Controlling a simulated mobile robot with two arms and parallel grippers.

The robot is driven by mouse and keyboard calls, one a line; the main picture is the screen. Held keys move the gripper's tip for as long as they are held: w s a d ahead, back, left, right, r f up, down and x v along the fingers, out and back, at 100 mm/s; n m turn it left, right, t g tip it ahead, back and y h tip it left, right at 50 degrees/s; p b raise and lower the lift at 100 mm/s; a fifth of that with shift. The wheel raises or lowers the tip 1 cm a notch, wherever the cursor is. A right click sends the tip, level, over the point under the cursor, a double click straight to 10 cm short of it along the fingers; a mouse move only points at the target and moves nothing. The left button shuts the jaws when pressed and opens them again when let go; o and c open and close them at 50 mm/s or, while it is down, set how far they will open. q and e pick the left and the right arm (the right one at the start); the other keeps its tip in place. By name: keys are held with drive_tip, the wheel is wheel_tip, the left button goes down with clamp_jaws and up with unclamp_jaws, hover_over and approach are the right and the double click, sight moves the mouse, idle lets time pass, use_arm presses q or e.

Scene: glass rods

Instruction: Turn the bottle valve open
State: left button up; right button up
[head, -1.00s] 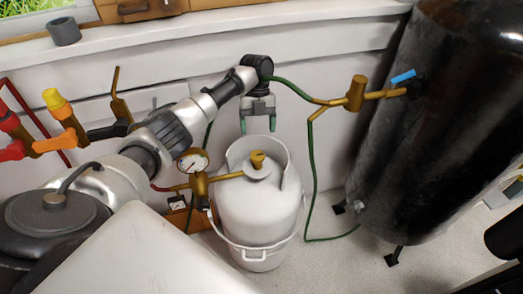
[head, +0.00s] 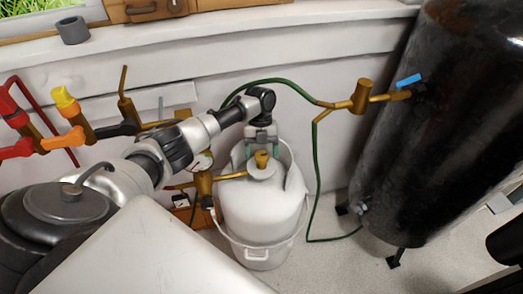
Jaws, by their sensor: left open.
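The white gas bottle (head: 258,212) stands upright on the floor in the middle of the head view. Its brass valve (head: 262,159) sticks up from the top, inside the white collar. My left gripper (head: 262,152) points down at the valve, with its fingers open and partly hidden behind the valve knob. I cannot tell whether the fingers touch the knob. A brass fitting (head: 203,186) joins the valve from the left, and my arm partly covers its gauge. My right gripper is not in view.
A large black tank (head: 435,130) stands at the right, with a blue-handled tap (head: 408,80). A green hose (head: 315,180) hangs between it and the bottle. Coloured valve handles (head: 65,100) are at the left wall.

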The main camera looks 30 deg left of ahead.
use_arm(q)
drive_tip(key=c, duration=0.9)
drive_tip(key=shift+c, duration=0.2)
